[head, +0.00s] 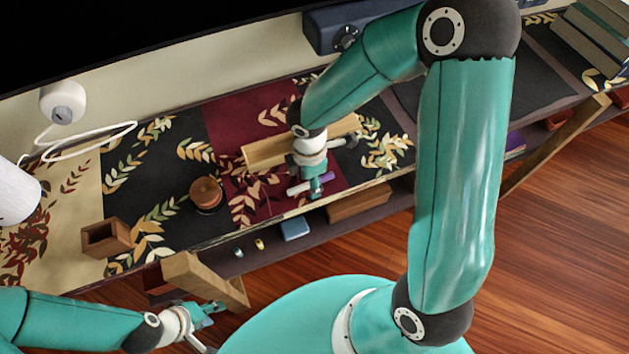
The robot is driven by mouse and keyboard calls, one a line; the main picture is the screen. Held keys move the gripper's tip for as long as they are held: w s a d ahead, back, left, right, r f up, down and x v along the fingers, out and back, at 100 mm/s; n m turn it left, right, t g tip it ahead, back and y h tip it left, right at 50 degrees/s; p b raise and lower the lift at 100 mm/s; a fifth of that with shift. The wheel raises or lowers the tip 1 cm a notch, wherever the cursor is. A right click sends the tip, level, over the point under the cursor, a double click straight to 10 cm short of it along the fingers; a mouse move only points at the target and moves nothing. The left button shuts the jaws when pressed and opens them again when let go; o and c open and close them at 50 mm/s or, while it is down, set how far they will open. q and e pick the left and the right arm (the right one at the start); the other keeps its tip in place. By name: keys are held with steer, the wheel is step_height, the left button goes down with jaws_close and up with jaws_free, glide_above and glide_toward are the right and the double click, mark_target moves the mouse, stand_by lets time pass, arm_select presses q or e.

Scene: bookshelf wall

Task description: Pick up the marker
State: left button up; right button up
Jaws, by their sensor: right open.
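The marker (298,189) looks like a small purple and white stick lying near the front edge of the shelf top, on the dark red part of the runner. My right gripper (317,186) is open and points down right at the marker, covering its middle. I cannot tell whether the fingers touch it. My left gripper (212,312) is low at the bottom left, in front of the shelf and well away from the marker. Its finger opening is too small to make out.
A wooden block (262,154) lies just behind the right gripper. A round brown container (206,193) and an open wooden box (106,238) stand to the left. A blue box (295,229) is on the lower shelf. Books (594,43) are at the far right.

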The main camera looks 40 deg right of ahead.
jaws_close()
steer(key=shift+r, duration=0.1)
